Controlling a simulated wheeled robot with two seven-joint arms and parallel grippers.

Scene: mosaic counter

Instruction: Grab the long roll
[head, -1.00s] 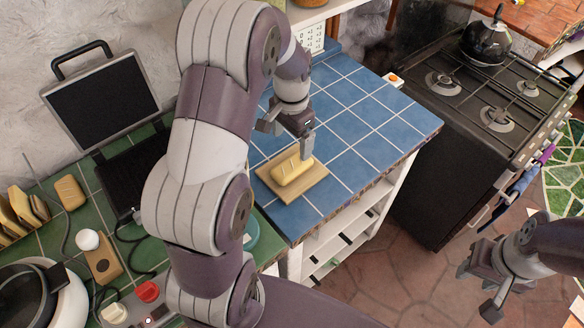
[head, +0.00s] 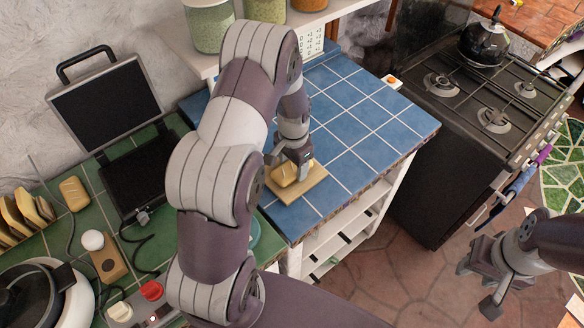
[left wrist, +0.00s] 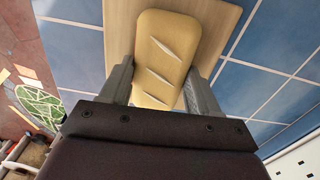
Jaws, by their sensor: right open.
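The long roll (head: 284,176) is golden-brown with pale slashes and lies on a wooden board (head: 317,180) on the blue-tiled counter. My left gripper (head: 287,166) is down at the roll and hides part of it. In the left wrist view, the roll (left wrist: 165,50) lies between the two fingers of the left gripper (left wrist: 160,76), one along each side. The fingers are close to its sides; I cannot tell whether they press on it. My right gripper (head: 476,287) is open and empty above the floor at the lower right.
Blue tiles (head: 365,115) right of and behind the board are clear. A black stove (head: 475,105) with a kettle (head: 482,43) stands at the right. An open grill (head: 135,170), bread slices (head: 25,212) and another roll (head: 74,194) are at the left. Jars (head: 208,25) stand on a shelf.

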